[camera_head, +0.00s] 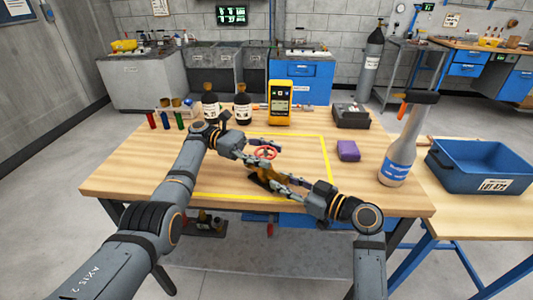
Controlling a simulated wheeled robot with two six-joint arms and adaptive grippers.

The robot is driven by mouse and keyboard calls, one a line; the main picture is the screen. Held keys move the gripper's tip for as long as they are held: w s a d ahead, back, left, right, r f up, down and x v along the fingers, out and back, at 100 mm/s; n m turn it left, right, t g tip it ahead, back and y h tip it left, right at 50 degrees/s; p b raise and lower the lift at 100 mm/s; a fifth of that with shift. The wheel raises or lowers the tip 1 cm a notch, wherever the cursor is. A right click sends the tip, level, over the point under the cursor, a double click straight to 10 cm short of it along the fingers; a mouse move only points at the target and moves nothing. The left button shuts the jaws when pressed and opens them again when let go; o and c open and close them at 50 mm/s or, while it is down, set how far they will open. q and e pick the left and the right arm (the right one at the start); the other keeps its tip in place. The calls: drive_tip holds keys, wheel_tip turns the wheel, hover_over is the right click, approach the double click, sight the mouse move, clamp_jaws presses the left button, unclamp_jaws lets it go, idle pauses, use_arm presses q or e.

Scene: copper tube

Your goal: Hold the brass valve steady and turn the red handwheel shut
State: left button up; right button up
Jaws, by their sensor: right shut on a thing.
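A brass valve (266,175) sits on the wooden table inside a yellow taped outline. The red handwheel (265,153) is on top of it. My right gripper (272,183) reaches in from the right, low, and is shut on the brass valve's body. My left gripper (264,149) reaches in from the left, higher, with its fingers at the red handwheel. The fingers look apart around the wheel, but they are small and I cannot tell whether they touch it. Much of the valve body is hidden by the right gripper's fingers.
A yellow meter (280,103) and dark bottles (243,110) stand behind the outline. A blue bin (483,185) is on the side table. The outline's left part is clear.

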sight(267, 152)
use_arm(q)
drive_tip(key=o, duration=0.3)
drive_tip(key=shift+o, duration=0.2)
drive_tip(key=shift+r, duration=0.1)
wheel_tip(267, 152, up, 10)
drive_tip(key=shift+f, duration=0.1)
